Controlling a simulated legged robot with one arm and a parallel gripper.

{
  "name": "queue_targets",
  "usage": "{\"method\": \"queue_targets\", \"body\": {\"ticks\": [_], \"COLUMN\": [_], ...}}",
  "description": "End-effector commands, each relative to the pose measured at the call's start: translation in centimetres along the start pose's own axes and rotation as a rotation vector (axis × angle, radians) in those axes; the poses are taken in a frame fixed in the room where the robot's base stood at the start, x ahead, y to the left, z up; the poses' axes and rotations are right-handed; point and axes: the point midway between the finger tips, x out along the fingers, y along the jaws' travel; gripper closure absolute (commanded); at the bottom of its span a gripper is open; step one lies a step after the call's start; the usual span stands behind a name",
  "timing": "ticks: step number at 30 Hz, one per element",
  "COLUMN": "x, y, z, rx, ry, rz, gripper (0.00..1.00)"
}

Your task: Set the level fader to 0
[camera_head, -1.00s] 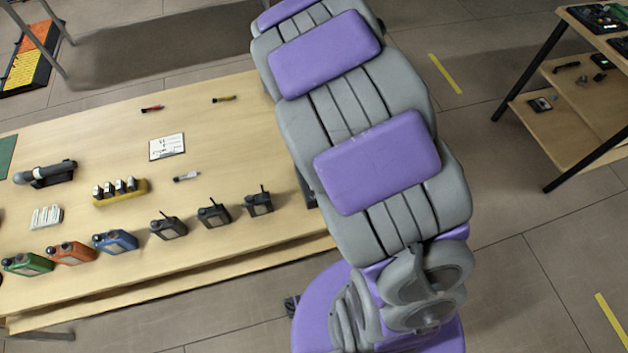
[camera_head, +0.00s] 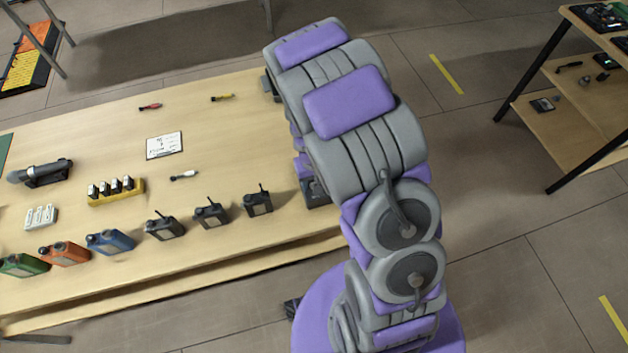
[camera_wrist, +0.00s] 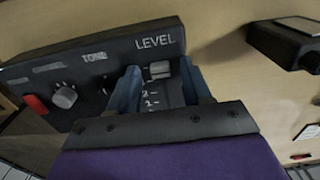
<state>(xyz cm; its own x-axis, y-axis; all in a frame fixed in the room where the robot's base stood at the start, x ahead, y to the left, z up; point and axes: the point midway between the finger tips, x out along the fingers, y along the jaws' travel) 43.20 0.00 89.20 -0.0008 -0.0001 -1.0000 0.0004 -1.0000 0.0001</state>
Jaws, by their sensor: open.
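In the wrist view, a dark control panel (camera_wrist: 60,72) lies tilted across the upper left. The level fader (camera_wrist: 159,70) is a small grey cap just below the word LEVEL, at the upper end of its visible slot. Scale marks that look like 2 and 1 show below the cap, towards my gripper; the rest of the scale is hidden. My gripper (camera_wrist: 160,66) is open, with one blue-grey finger on each side of the cap and gaps between. I cannot tell whether the fingertips touch the panel. In the head view my arm hides the gripper and fader.
A red switch (camera_wrist: 36,105) and a round grey knob (camera_wrist: 64,96) sit left on the panel. A dark device (camera_wrist: 285,45) stands to the right. In the head view, several radios (camera_head: 212,213) and a battery charger (camera_head: 115,191) stand on the wooden table (camera_head: 215,135).

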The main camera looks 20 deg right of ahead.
Motion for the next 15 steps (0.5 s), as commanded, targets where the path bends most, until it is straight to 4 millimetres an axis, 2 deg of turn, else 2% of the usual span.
{"method": "queue_targets", "body": {"ticks": [8,15], "x": [0.11,0.11], "y": [-0.01,-0.01], "z": [-0.01,0.0], "rx": [0.0,0.0], "ry": [0.0,0.0], "rz": [0.0,0.0], "gripper": [0.51,0.73]}}
